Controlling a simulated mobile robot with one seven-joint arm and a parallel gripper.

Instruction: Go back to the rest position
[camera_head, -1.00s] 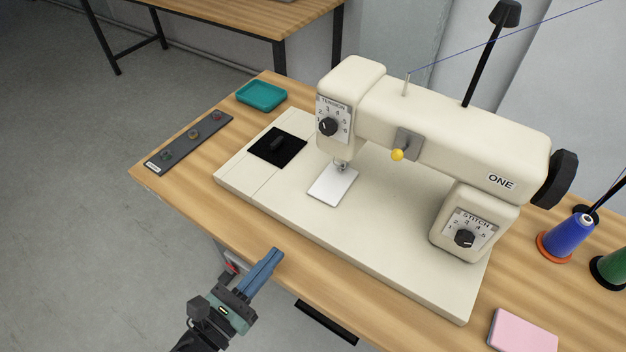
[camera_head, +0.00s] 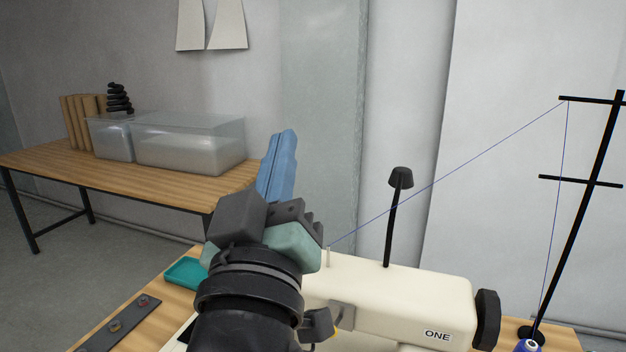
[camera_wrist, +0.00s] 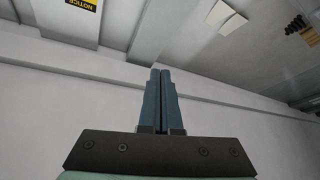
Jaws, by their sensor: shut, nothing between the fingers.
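My gripper (camera_head: 286,140) has blue fingers that point upward in the head view. It is raised in front of the cream sewing machine (camera_head: 408,294) and hides part of its left side. In the wrist view my gripper (camera_wrist: 161,72) has its two fingers together with nothing between them.
A teal tray (camera_head: 183,272) and a dark control strip (camera_head: 118,326) lie on the table left of the machine. A black thread stand (camera_head: 590,200) rises at the right, with a blue thread running left. A back table (camera_head: 170,188) holds clear bins (camera_head: 190,145).

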